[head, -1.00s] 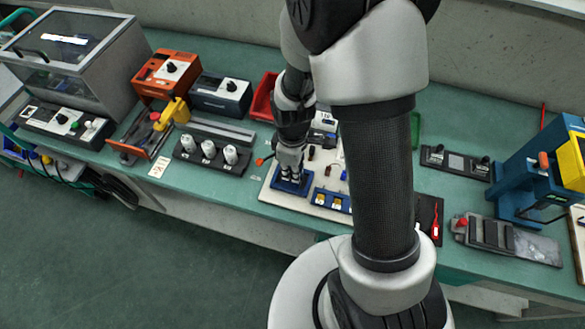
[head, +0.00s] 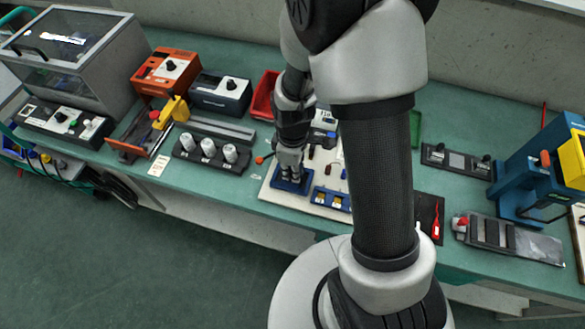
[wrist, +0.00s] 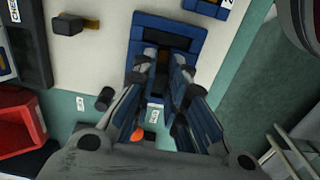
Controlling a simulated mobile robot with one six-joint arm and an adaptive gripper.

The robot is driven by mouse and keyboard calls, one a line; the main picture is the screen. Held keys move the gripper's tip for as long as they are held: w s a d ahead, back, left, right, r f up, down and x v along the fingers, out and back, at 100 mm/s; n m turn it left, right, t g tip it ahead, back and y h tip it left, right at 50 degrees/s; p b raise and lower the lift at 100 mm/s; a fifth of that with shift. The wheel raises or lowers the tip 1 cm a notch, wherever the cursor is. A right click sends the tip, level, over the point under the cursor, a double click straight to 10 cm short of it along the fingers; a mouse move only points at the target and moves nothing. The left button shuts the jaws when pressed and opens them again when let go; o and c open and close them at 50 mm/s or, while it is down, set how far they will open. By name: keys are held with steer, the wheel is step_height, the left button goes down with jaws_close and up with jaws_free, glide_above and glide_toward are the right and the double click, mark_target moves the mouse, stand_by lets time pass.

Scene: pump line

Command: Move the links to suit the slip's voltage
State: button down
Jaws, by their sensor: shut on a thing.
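A blue tray-like block (wrist: 195,38) sits on the cream board (wrist: 105,42); the same block (head: 291,188) shows in the head view at the board's left front. My gripper (wrist: 162,70) is down at this block, its fingers close together on a small thing, probably a link, which the fingers hide. In the head view my gripper (head: 290,177) points down over the block. A second blue block (head: 332,199) with yellow pieces lies just right of it. A small white label (wrist: 155,115) shows beyond the fingers. I cannot read a voltage slip.
A red bin (head: 264,95) stands behind the board. A black rack with several white cylinders (head: 208,148) is to its left. A black tray with a red tool (head: 435,228) and a blue press (head: 510,180) are to the right. My arm hides part of the board.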

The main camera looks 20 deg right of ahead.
steer(key=c, duration=1.5)
jaws_free()
steer(key=shift+c, duration=0.2)
steer(key=shift+o, duration=0.9)
steer(key=shift+r+p, duration=3.05)
steer(key=shift+r, duration=0.65)
steer(key=shift+r, duration=0.1)
steer(key=s+r+m+t, duration=0.1)
steer(key=s+r+m, duration=0.15)
steer(key=r, duration=0.55)
steer(key=s+r+m+t, duration=0.1)
steer(key=s+r+m, duration=0.15)
steer(key=r, duration=0.65)
steer(key=s+r+m+t, duration=0.2)
steer(key=s+r+m, duration=0.3)
steer(key=s+r, duration=0.3)
steer(key=shift+s+r+m+t, duration=0.3)
steer(key=shift+s+r+m, duration=0.1)
steer(key=shift+s, duration=0.6)
